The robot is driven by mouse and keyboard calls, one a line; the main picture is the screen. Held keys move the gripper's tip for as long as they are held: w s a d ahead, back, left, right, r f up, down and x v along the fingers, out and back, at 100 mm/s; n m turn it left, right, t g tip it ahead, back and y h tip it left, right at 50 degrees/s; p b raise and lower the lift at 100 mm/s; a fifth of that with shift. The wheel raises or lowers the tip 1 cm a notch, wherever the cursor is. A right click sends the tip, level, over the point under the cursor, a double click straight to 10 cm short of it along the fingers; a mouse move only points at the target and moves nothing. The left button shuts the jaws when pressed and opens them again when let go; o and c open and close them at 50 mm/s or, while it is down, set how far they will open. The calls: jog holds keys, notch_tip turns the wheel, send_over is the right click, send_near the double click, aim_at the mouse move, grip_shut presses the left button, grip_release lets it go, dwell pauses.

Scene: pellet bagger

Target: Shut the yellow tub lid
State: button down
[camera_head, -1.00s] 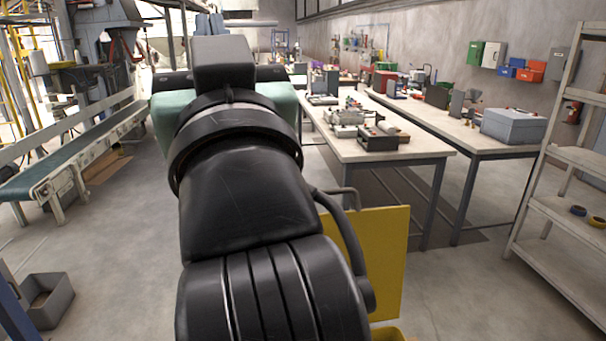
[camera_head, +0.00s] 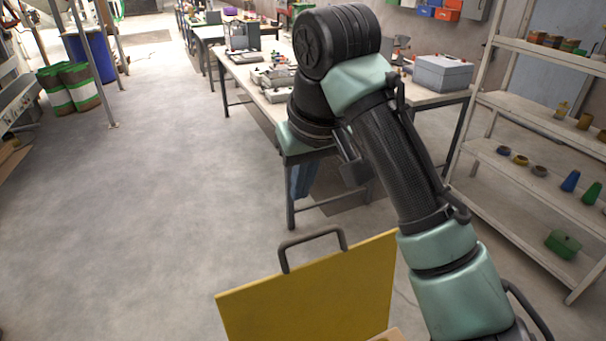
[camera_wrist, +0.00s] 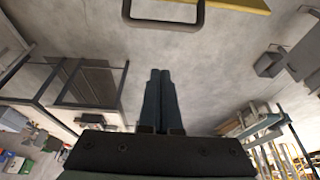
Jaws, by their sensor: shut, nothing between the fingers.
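The yellow tub lid (camera_head: 315,300) stands raised, its broad face upright and tilted in the head view, with a dark bar handle (camera_head: 312,236) on its top edge. The tub body is out of frame or cut off at the bottom edge. In the wrist view the lid (camera_wrist: 240,4) shows only as a strip at the top, with its handle (camera_wrist: 163,22) beside it. My gripper (camera_wrist: 160,74) is shut and empty, its fingers together and pointing toward the handle, with a gap of floor seen between. In the head view my arm hides most of the hand.
A long workbench (camera_head: 240,72) with equipment and a grey box (camera_head: 442,74) stands behind my arm. A shelf rack (camera_head: 535,115) with small parts is at the right. Green-and-brown sacks (camera_head: 70,88) and a blue drum (camera_head: 90,52) are at far left. The floor left of the lid is clear.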

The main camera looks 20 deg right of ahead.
jog(key=f, duration=0.1)
jog(key=s+f+p, duration=0.1)
jog(key=f, duration=0.1)
jog(key=s+f+p, duration=0.1)
jog(key=f, duration=0.1)
dwell(0.5)
jog(key=shift+f, duration=0.15)
